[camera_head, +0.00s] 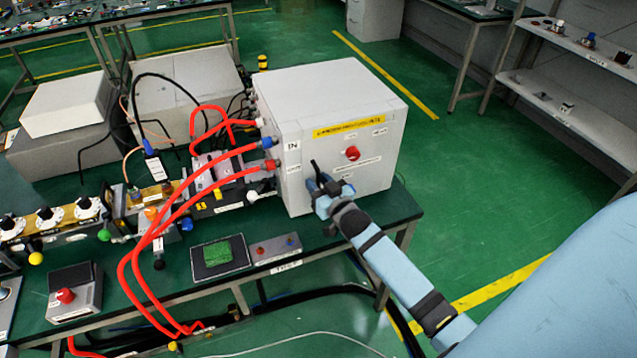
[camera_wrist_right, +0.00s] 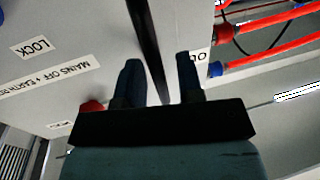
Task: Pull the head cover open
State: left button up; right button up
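The large white box (camera_head: 330,100) stands on the green bench, with a yellow label, a red knob (camera_head: 352,153) and an "IN" label on its front. I cannot tell which part is the head cover; no open gap shows. My right gripper (camera_head: 322,190) is at the lower front of the box. In the right wrist view, its two dark fingers (camera_wrist_right: 159,82) are apart, with a black bar (camera_wrist_right: 147,45) running between them and clear space beside it. The fingertips hide part of the box front. My left gripper is not in view.
Red hoses (camera_head: 160,235) with blue and red ends plug into the box's left side. A green block on a dark plate (camera_head: 217,255) and a switch box (camera_head: 275,250) sit in front. Shelves (camera_head: 580,50) stand at the right. The floor right of the bench is clear.

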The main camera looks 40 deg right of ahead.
grip_shut()
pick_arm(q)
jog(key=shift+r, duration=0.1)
pick_arm(e)
jog(key=shift+s, duration=0.1)
